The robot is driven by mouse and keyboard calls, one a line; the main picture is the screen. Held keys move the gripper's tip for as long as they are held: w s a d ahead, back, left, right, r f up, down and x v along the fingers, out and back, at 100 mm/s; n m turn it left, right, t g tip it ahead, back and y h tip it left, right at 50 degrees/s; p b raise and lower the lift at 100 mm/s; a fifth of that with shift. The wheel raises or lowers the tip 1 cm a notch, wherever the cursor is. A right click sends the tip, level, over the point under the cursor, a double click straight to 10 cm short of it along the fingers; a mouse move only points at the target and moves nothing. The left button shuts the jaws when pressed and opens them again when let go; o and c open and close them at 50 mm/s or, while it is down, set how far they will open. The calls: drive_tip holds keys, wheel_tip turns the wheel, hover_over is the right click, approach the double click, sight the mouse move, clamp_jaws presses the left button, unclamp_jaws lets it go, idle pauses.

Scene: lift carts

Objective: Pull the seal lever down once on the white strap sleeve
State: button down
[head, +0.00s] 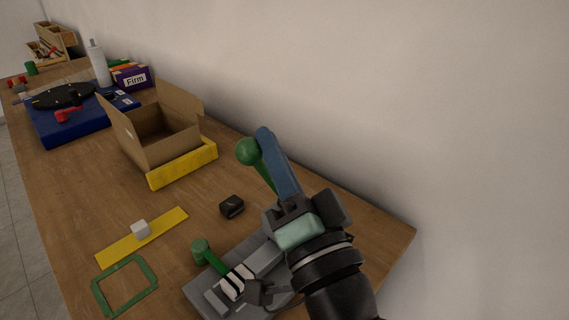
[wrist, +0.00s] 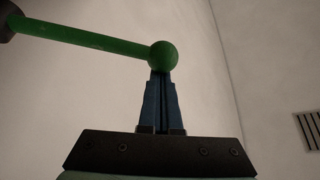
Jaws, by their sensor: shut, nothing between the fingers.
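A grey tool (head: 215,292) stands at the table's near end. A green lever with a round ball knob (head: 248,151) rises from behind my gripper; its base is hidden there. A second, shorter green lever with a cylindrical knob (head: 201,246) leans over the tool's left side. White pieces with dark gaps (head: 236,283), perhaps the strap sleeve, sit on the tool. My gripper (head: 264,133) has its blue fingers shut and empty beside the ball knob. In the wrist view the fingertips (wrist: 160,76) meet the ball knob (wrist: 163,56); I cannot tell whether they touch.
A small black block (head: 232,206) lies behind the tool. An open cardboard box (head: 165,135) stands farther back. The wall (head: 420,100) runs close on the right.

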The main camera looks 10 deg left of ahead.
drive_tip(key=shift+s+a+f+n+y+b, duration=0.3)
drive_tip(key=shift+n+b, duration=0.1)
drive_tip(key=shift+b, duration=0.15)
drive_tip(key=shift+r, duration=0.15)
